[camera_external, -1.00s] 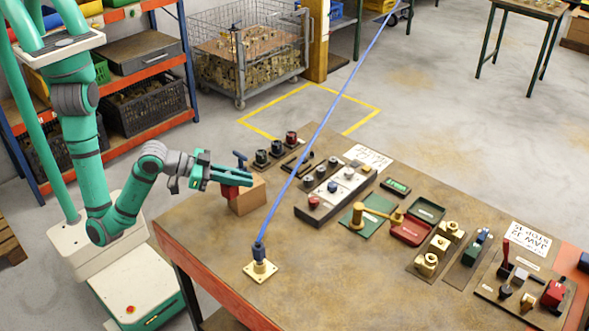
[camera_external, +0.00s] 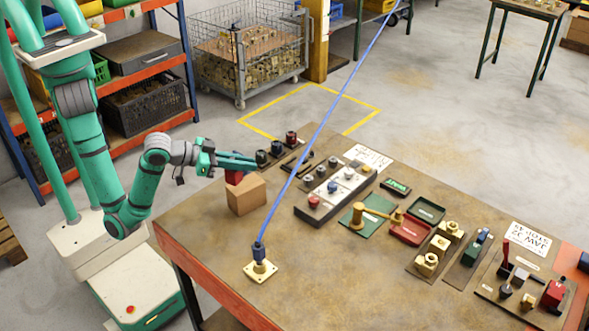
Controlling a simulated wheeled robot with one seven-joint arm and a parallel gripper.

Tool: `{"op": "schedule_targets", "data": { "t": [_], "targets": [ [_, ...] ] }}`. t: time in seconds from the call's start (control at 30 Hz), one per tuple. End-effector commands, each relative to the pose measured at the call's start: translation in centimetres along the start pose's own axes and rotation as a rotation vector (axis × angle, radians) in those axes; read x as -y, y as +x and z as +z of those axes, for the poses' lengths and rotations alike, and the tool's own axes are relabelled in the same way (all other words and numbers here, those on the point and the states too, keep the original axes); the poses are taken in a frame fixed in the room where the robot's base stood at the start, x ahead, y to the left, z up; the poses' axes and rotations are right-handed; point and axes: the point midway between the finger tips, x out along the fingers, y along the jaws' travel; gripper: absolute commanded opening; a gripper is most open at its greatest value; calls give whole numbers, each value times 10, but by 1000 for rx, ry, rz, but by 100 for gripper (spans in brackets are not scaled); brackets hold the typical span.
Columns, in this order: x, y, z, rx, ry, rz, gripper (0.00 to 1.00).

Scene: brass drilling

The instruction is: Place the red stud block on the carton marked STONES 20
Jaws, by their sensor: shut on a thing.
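The carton (camera_external: 246,197) is a plain brown box near the left edge of the workbench; no marking can be read on it from here. My gripper (camera_external: 238,163) reaches in from the left, level, above the far left part of the carton. It is shut on the red stud block (camera_external: 234,178), which hangs below the fingers. The block appears at the carton's far left top edge. I cannot tell whether it touches the carton or is behind or above it. Part of the block is hidden by the fingers.
A blue slanted line rises from a brass-coloured base (camera_external: 260,270) right of the carton. Dark knobs (camera_external: 277,148) stand behind my gripper. A grey strip with coloured knobs (camera_external: 335,190) and several trays fill the bench's right. The front left of the bench is clear.

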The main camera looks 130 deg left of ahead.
Motion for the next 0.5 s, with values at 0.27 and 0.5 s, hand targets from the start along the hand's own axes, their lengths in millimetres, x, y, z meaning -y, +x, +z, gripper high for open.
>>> {"op": "schedule_targets", "data": {
  "t": [0.27,0.5],
  "targets": [
    [15,11,-3,0,-15,-52,0],
    [25,19,-4,2,-23,-91,0]
  ]
}}
